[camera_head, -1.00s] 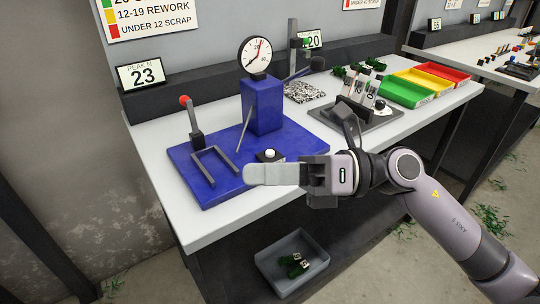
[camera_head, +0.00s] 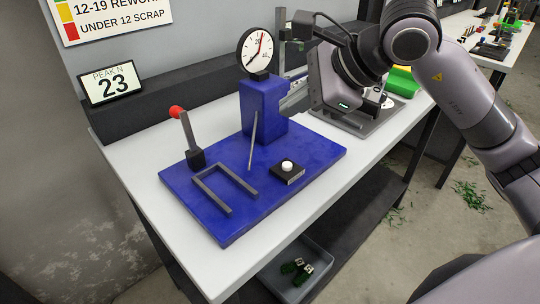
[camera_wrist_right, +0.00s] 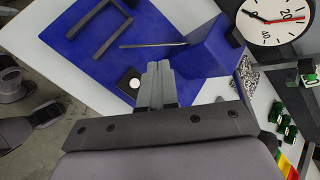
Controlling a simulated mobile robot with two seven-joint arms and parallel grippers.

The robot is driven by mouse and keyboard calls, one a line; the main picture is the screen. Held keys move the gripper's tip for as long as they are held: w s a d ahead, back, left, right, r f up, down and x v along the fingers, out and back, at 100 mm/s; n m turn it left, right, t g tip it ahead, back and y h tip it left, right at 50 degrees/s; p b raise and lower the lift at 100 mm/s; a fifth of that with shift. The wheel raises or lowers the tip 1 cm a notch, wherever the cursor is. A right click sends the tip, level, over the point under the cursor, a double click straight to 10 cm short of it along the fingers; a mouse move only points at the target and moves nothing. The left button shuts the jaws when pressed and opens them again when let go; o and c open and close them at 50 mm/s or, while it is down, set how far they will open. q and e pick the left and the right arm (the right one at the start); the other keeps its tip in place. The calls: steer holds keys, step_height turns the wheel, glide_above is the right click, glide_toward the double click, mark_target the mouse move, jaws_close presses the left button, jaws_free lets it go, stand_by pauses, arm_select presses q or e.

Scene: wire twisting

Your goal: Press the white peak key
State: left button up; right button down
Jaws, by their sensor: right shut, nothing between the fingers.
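The white peak key (camera_head: 287,166) is a round white button on a small black box, near the right edge of the blue base plate (camera_head: 225,215). My right gripper (camera_head: 291,98) is behind and to the right of the blue column in the head view, well apart from the key. Its fingers are shut together and empty, and the column partly hides them. In the right wrist view the closed fingertips (camera_wrist_right: 158,67) show beside the white key (camera_wrist_right: 134,83), with a gap between them in the picture. My left gripper is not in view.
The blue column (camera_head: 263,107) carries a round dial (camera_head: 258,51). A red-knobbed lever (camera_head: 184,130) and a grey U-shaped bar (camera_head: 226,188) stand on the plate. A display (camera_head: 110,84) reads PEAK N 23. A grey bin (camera_head: 303,272) sits below the table. The space above the key is clear.

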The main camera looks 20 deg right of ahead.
steer(key=b, duration=0.6)
glide_above(287, 166)
steer(key=f, duration=0.7)
steer(key=shift+s+d+f, duration=0.15)
steer(key=shift+s+d, duration=0.1)
steer(key=shift+d, duration=0.1)
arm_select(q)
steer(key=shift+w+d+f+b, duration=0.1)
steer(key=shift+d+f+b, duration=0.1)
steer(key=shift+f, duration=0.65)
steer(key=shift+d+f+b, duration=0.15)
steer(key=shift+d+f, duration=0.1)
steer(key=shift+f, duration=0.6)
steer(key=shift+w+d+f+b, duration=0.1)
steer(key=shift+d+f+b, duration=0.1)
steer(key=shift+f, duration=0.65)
arm_select(e)
steer(key=shift+f, duration=0.75)
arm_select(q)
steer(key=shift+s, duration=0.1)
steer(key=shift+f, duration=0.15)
arm_select(e)
steer(key=shift+f, duration=0.1)
